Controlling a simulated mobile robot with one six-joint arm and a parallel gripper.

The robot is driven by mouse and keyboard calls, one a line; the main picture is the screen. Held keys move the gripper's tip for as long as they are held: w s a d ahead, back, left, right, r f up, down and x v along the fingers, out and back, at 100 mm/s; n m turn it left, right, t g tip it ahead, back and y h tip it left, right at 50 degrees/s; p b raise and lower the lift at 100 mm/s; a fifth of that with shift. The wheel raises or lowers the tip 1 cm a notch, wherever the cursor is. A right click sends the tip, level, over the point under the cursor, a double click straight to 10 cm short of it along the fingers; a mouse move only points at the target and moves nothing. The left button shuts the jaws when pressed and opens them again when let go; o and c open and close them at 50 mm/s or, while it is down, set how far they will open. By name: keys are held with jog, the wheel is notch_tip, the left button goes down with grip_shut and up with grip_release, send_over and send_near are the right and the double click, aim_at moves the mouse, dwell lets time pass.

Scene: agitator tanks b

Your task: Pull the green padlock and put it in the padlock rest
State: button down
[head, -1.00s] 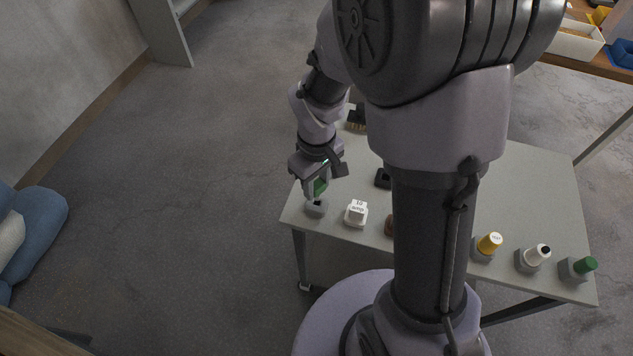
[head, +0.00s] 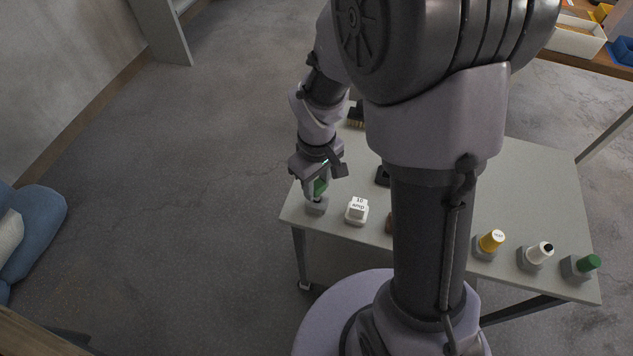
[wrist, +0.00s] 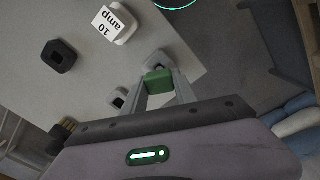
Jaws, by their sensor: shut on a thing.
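The green padlock (head: 320,188) is between the fingers of my gripper (head: 315,193), which is shut on it. In the wrist view the padlock (wrist: 158,82) shows as a green block between the fingertips. A grey block (head: 316,208) with a dark opening sits by the table's left front corner, right at the padlock's lower end. In the wrist view this block (wrist: 160,61) is just beyond the padlock; I cannot tell whether they touch. A second small grey holder (wrist: 118,98) stands close by, hidden in the head view. I cannot tell which one is the padlock rest.
A white "10 amp" block (head: 357,211) stands right of the grey block. A dark holder (head: 383,177) and a brush (head: 356,116) are farther back. Yellow (head: 491,241), white (head: 540,253) and green-topped (head: 585,265) pieces stand at the front right. My arm hides the table's middle.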

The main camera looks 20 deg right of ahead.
jog(key=shift+f+b, duration=0.8)
jog(key=shift+f, duration=0.25)
jog(key=c, duration=1.4)
grip_release()
jog(key=o, duration=0.5)
